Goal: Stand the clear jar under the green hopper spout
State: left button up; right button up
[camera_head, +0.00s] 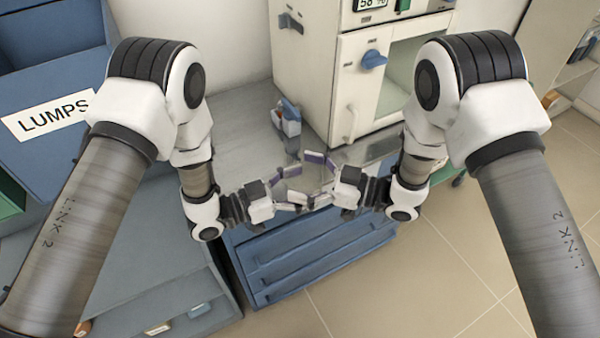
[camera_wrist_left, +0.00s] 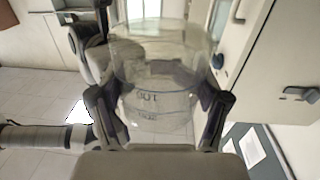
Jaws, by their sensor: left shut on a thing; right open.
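The clear jar (camera_wrist_left: 155,90) is see-through, with dark level marks on its wall, and fills the middle of the left wrist view. My left gripper (camera_wrist_left: 160,108) is shut around its sides. In the head view my left gripper (camera_head: 291,184) is above the grey bench near its front edge, and the jar is hard to make out between the fingers. My right gripper (camera_head: 320,180) is open, facing the left one, with its fingertips very near the jar. I cannot make out the green hopper spout; only a green patch (camera_head: 10,198) shows at the left edge.
A blue unit labelled LUMPS (camera_head: 50,122) stands at the left. A cream furnace (camera_head: 310,75) with a blue knob (camera_head: 374,59) stands behind the grippers. A small container (camera_head: 287,120) sits on the grey bench (camera_head: 235,125). Blue drawers (camera_head: 310,255) are below.

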jog(key=shift+w+a, duration=0.1)
jog(key=shift+a, duration=0.15)
jog(key=c, duration=1.1)
pick_arm(q)
jog(key=o, duration=1.4)
